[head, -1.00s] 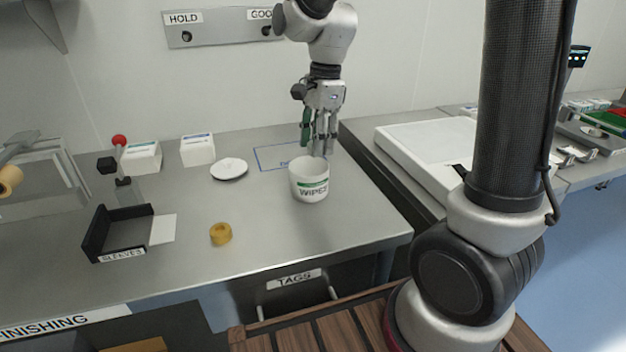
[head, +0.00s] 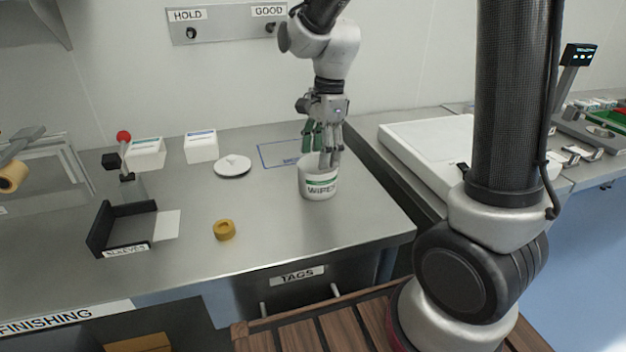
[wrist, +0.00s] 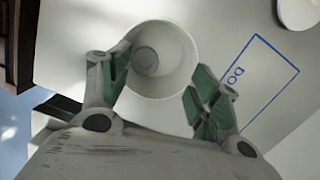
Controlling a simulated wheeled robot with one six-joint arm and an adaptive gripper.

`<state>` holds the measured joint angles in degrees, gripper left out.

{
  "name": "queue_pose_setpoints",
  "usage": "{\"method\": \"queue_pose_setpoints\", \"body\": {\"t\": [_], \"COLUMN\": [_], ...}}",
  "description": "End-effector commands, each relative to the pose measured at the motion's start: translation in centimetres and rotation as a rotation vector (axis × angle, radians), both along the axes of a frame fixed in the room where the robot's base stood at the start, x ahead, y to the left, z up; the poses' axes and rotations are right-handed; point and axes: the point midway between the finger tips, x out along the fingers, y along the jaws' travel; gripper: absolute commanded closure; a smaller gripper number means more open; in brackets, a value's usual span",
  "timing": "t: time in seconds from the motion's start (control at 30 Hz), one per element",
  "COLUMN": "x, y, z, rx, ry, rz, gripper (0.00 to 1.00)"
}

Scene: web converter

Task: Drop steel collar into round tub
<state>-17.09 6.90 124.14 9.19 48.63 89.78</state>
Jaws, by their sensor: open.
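The round tub (head: 318,186) is white with a green band and the word WIPES. It stands upright on the steel bench, near its right end. My gripper (head: 325,156) is open, pointing down at the tub's mouth. In the wrist view my gripper's (wrist: 160,74) green-padded fingers are spread on either side of the tub's opening (wrist: 178,42). A small round grey shape (wrist: 145,62) shows inside at the tub's bottom. It looks like the steel collar, but I cannot be certain. Nothing shows held between the fingers.
A yellow-brown ring (head: 224,230) lies at the front of the bench. A white dish (head: 232,166), two white boxes and a black SLEEVES tray (head: 124,232) are further left. A blue-outlined rectangle (wrist: 262,75) is marked beside the tub. A raised white surface (head: 425,145) stands to the right.

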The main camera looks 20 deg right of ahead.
Motion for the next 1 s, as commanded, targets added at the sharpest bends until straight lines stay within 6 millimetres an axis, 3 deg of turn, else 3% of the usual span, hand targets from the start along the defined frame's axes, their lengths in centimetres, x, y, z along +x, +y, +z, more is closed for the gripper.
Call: {"method": "queue_pose_setpoints", "body": {"t": [0.17, 0.27, 0.7, 1.0], "x": [0.0, 0.1, 0.3, 0.3], "y": [0.0, -0.2, -1.2, -1.4], "z": [0.4, 1.7, 10.5, 11.9], "rx": [0.000, 0.002, 0.001, 0.000], "ry": [-0.001, -0.003, -0.003, 0.001], "rz": [0.000, 0.000, 0.000, 0.000], "gripper": [0.38, 0.38, 0.38, 0.38]}}
